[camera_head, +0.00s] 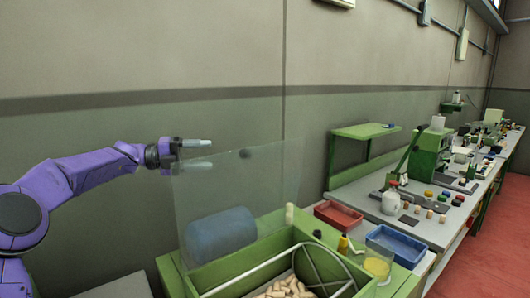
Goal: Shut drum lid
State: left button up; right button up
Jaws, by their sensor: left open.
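The drum lid (262,185) is a clear, see-through panel. It stands raised, nearly upright, at the back of a green open-topped housing (215,272). Inside the housing is a round wire-framed drum (322,266) with many pale corks (287,288). My left gripper (198,153) is open and empty, with its two grey fingers pointing right at the lid's upper left corner. The lower finger overlaps the lid's edge in the picture; I cannot tell if they touch. My right gripper is out of view.
A blue cylinder (221,235) shows through the lid. Right of the housing are a red tray (338,214), a blue tray (396,245) and a yellow cup (378,264). A long bench (420,228) with bottles and a green machine (428,154) runs along the wall.

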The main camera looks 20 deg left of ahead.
aim_at(238, 154)
pick_arm(q)
jog(key=p+x, duration=0.4)
jog(key=x, duration=0.6)
jog(key=shift+d+r+p, duration=0.1)
jog(key=shift+d+p, duration=0.2)
jog(key=shift+s+a, duration=0.1)
jog(key=shift+s, duration=0.05)
